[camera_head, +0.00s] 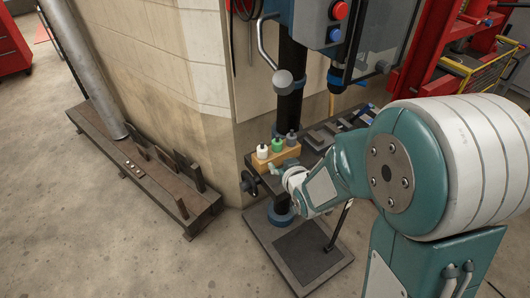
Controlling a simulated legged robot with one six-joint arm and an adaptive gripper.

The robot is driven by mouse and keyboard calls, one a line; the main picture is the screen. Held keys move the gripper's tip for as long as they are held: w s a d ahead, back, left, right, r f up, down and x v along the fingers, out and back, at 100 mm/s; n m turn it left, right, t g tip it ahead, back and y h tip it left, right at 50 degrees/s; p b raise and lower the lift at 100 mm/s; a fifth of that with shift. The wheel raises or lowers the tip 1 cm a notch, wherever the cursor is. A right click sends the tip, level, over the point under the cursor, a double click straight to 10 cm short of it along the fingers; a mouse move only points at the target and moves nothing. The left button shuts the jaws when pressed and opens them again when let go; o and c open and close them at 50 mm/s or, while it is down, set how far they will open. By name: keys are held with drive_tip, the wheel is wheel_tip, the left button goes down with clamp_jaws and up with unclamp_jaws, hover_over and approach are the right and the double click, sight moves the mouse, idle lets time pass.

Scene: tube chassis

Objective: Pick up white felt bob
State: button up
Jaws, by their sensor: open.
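The white felt bob (262,152) is a small white piece with a darker tip. It stands upright at the left end of a tan wooden block (290,155) on the drill press table. My arm reaches in from the right, and its wrist is just in front of the block. My gripper (248,183) looks like the small dark shape left of the wrist, below and in front of the white bob and apart from it. It is open, with nothing seen between the fingers. The fingers are small and hard to make out.
A green bob (277,145) and a dark grey bob (291,139) stand close beside the white one in the block. The drill press column (290,100) rises right behind. The concrete pillar (190,100) is to the left. Metal pieces (325,133) lie farther right on the table.

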sight(264, 153)
drive_tip(key=shift+y, duration=0.3)
drive_tip(key=w+a+f, duration=0.1)
drive_tip(key=w+a, duration=0.1)
drive_tip(key=w+a+f, duration=0.2)
drive_tip(key=shift+w+a, duration=0.1)
drive_tip(key=shift+w, duration=0.1)
drive_tip(key=shift+w+f, duration=0.2)
drive_tip(key=shift+w, duration=0.3)
drive_tip(key=x, duration=0.5)
drive_tip(key=shift+w+a+r, duration=0.1)
drive_tip(key=shift+r, duration=0.2)
clamp_jaws()
